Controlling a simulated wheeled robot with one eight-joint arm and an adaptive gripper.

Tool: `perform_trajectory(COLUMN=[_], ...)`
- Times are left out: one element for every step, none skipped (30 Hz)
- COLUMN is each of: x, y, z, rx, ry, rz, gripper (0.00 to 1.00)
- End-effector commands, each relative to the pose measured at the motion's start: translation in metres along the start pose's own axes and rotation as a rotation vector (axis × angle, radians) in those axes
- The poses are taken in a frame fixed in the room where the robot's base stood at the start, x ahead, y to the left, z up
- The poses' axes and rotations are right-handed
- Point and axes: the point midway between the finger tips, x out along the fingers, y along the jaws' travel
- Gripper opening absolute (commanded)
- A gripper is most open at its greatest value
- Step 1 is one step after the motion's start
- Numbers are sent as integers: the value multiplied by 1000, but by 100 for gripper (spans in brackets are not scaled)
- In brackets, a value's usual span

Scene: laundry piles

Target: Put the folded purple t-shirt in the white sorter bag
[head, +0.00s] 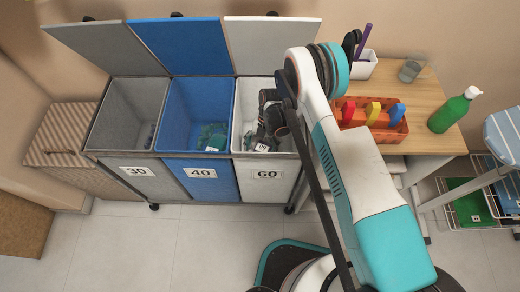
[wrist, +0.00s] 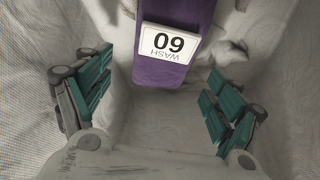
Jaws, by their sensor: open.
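The white sorter bag (head: 283,182) is the right one of three and is marked 60. My gripper (head: 268,128) reaches down into its open top. In the wrist view my gripper (wrist: 158,98) has its two teal-padded fingers spread wide, with nothing between the pads. The folded purple t-shirt (wrist: 172,76) lies inside the white bag, at the upper middle of the wrist view, with a white "WASH 60" tag on it. It looks apart from both fingers. In the head view the shirt is hidden by my gripper and the bag.
The grey bag (head: 147,180) and blue bag (head: 205,184), marked 30 and 40, stand to the left with lids raised; dark teal items lie in the blue one. A wooden table (head: 427,138) at right carries an orange caddy (head: 388,130) and a green bottle (head: 449,113).

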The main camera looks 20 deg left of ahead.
Motion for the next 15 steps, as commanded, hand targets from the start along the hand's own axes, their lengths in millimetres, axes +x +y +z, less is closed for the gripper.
perform_trajectory(x=[-7,-11,-16,-21,-26,-33,-38,-43,-50,-54,-58,-63,-65,-67,-68], y=[0,0,0,0,0,0,0,0,0,0,0,0,0,0,0], z=[-1,-1,-1,-1,-1,-1,-1,-1,-1,-1,0,0,0,0,0], rx=[1,1,1,2,2,2,2,2,2,1,1,1,0,0,0], ry=[0,0,0,0,0,0,0,1,1,1,1,1,1,1,1], rz=[0,0,0,0,0,0,0,0,0,0,0,0,0,0,0], gripper=[85,85,85,85,85,85,85,85,85,85,85,85,85,85,85])
